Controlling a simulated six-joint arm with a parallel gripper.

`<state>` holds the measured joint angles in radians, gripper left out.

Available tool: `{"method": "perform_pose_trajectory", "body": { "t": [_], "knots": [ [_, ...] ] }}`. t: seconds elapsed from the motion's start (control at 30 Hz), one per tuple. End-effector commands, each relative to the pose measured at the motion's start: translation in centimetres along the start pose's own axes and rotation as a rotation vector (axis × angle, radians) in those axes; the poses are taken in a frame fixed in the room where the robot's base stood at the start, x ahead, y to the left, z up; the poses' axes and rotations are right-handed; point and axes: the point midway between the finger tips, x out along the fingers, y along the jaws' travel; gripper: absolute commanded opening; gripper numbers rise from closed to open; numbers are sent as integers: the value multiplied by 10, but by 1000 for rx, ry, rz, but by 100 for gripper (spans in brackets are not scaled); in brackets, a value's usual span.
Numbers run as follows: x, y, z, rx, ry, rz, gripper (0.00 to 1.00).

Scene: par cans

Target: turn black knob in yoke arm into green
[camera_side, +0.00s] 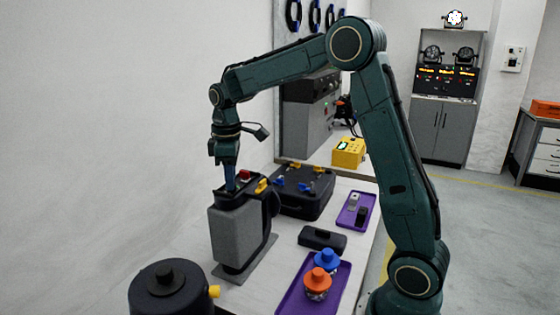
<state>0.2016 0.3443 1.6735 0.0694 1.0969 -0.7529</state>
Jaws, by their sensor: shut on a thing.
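My gripper (230,184) points straight down over the dark top of a grey upright unit (238,235). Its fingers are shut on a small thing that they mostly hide. I cannot tell for sure that this is the black knob. A red part (244,175) sits just right of the fingertips, and a yellow part (261,186) sits further right. A dark round part shows on the unit's right side. I cannot make out a yoke arm or a green part clearly.
A black case (303,205) with blue and yellow parts stands behind. Purple trays (335,290) (369,212) lie at the right, one holding orange-capped and blue-capped items. A black block (322,239) lies between. A black round body (168,290) is at front left. The wall is close on the left.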

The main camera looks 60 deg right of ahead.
Motion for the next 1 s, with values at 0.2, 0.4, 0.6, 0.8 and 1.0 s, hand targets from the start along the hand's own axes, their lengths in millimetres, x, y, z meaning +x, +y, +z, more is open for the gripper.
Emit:
{"method": "perform_pose_trajectory", "body": {
  "t": [0.2,0.4,0.6,0.8,1.0],
  "knots": [
    [-1,0,0,143,-6,1,0],
    [-1,0,0,320,-13,0,0],
    [-1,1,0,510,-20,1,0],
    [-2,1,-1,700,-27,1,0],
    [-2,1,-1,890,-35,1,0]
  ]
}}
